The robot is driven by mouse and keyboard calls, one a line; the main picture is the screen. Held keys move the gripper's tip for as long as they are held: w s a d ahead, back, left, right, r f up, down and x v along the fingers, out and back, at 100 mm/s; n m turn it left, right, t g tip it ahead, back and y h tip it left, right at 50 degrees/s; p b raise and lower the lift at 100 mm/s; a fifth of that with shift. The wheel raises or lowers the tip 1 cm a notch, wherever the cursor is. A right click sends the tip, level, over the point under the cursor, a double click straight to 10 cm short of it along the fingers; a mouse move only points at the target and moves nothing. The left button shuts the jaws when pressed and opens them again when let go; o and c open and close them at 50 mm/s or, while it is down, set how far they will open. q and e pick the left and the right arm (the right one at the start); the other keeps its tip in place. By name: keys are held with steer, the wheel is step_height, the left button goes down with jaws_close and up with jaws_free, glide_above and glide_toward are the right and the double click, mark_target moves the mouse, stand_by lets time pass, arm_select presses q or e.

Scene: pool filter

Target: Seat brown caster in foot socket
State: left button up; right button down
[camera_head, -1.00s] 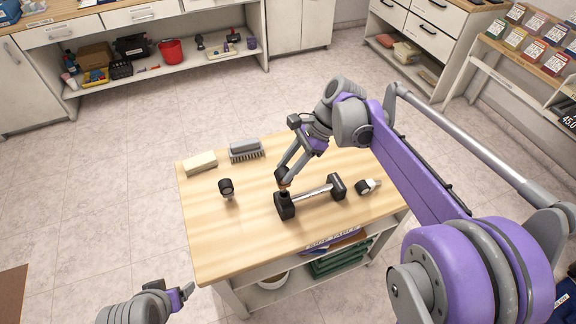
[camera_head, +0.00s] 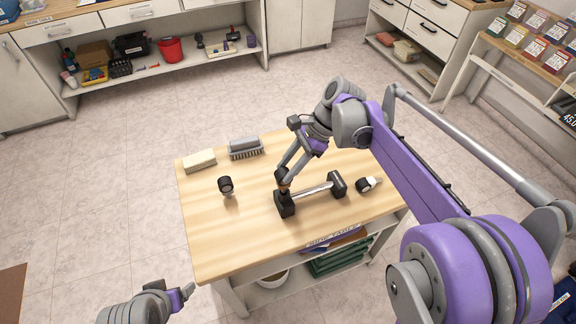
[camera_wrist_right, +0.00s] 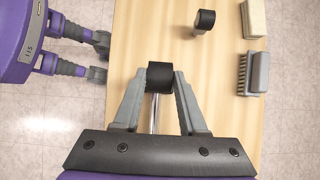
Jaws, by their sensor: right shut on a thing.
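The foot part lies on the table (camera_head: 225,245): a black block (camera_head: 285,205) and a black end piece (camera_head: 337,183) joined by a silver bar (camera_head: 312,190). My right gripper (camera_head: 284,181) points down over the black block and is shut on the brown caster (camera_head: 284,188), of which only a small brown patch shows. The fingers hide most of it, and I cannot tell how deep it sits. In the right wrist view a black piece (camera_wrist_right: 160,75) shows between the fingertips, with the silver bar below it. My left gripper (camera_head: 187,291) is off the table's near left corner; its jaws are unclear.
A black-wheeled caster (camera_head: 226,186) stands at left on the table, and another (camera_head: 366,185) lies at right. A grey brush (camera_head: 245,148) and a beige block (camera_head: 200,162) are at the back. The table's front left is clear. Green bins (camera_head: 335,262) sit on the shelf below.

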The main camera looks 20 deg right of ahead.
steer(key=shift+f+b, duration=0.85)
steer(key=shift+f, duration=0.55)
steer(key=shift+c, duration=1.9)
jaws_free()
steer(key=shift+r, duration=0.1)
steer(key=p+v, duration=0.2)
steer(key=v, duration=0.3)
steer(key=shift+p, duration=0.35)
